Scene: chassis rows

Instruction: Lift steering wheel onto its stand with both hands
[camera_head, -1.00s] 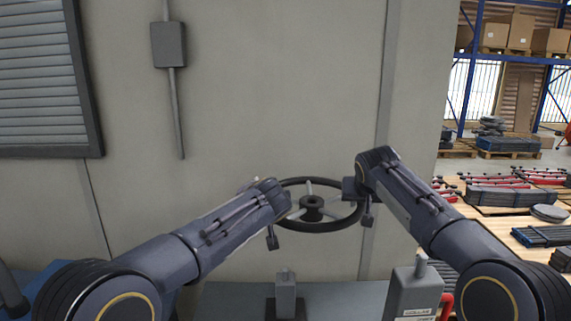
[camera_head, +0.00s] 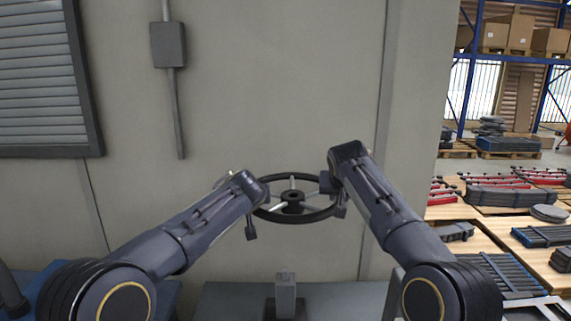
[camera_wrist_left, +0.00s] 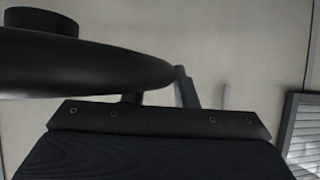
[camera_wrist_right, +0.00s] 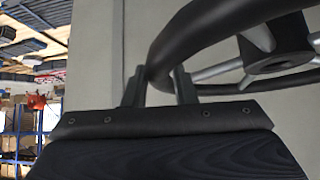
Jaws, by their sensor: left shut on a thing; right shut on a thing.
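The black steering wheel (camera_head: 318,214) with grey spokes and a dark hub is held up in the air, roughly level, in front of the wall. My left gripper (camera_head: 258,207) is shut on its left rim; the rim also crosses close in the left wrist view (camera_wrist_left: 90,70). My right gripper (camera_head: 334,190) is shut on its right rim, and the right wrist view shows the rim (camera_wrist_right: 205,35) between the fingers (camera_wrist_right: 160,88). The stand, a grey upright post (camera_head: 286,294) on a dark base, is below the wheel, near the wheel's hub line, with clear space between them.
A grey table top (camera_head: 235,300) carries the stand. A plain wall (camera_head: 270,90) rises behind, with a switch box (camera_head: 168,44) and a louvred panel (camera_head: 40,70). Pallets with stacked parts (camera_head: 510,195) lie at the right.

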